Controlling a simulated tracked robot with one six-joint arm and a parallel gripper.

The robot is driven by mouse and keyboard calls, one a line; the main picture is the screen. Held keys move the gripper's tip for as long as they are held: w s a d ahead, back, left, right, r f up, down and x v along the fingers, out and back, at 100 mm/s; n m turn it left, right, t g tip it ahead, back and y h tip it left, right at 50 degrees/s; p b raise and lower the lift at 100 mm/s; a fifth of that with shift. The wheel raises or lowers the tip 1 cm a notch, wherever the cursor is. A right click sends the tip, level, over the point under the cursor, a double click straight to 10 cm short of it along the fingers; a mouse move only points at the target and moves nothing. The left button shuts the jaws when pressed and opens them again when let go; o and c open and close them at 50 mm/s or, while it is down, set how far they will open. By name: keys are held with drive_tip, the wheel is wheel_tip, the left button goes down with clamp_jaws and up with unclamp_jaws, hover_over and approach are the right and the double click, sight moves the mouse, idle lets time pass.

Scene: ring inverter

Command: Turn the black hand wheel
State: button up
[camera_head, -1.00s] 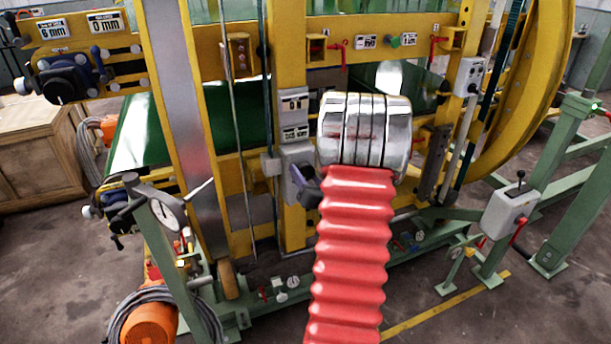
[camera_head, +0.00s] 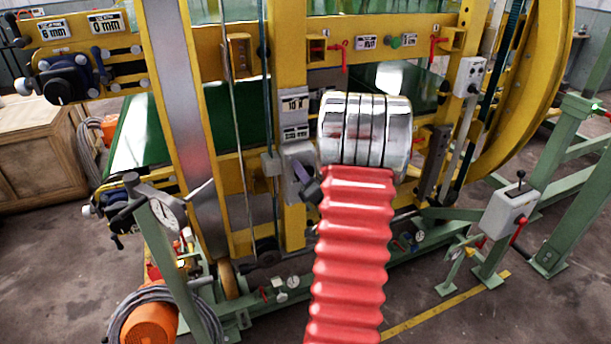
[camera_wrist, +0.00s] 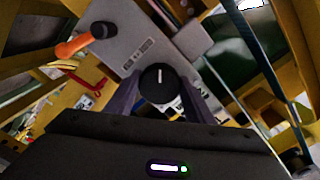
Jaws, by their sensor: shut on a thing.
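In the wrist view a round black knob with a white line (camera_wrist: 159,80), which I take for the black hand wheel, sits at the grey panel (camera_wrist: 128,40). My gripper (camera_wrist: 160,98) has its two dark fingers on either side of the knob and is shut on it. In the head view my gripper (camera_head: 307,186) shows as a dark purple shape beside the grey box (camera_head: 297,158) on the yellow post. My red ribbed arm sleeve and metal collar cover the area right of it. The knob itself is hidden there.
An orange-handled lever (camera_wrist: 75,46) stands out beside the knob in the wrist view. A grey control box (camera_head: 510,208) stands at right. Floor is clear at front right.

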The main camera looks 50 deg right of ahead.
drive_tip(key=shift+s, duration=0.1)
drive_tip(key=o, duration=1.1)
drive_tip(key=shift+c, duration=0.2)
drive_tip(key=shift+s, duration=0.1)
drive_tip(key=v, duration=1.3)
drive_tip(key=shift+s+a, duration=0.15)
drive_tip(key=shift+s, duration=0.05)
drive_tip(key=shift+f, duration=0.1)
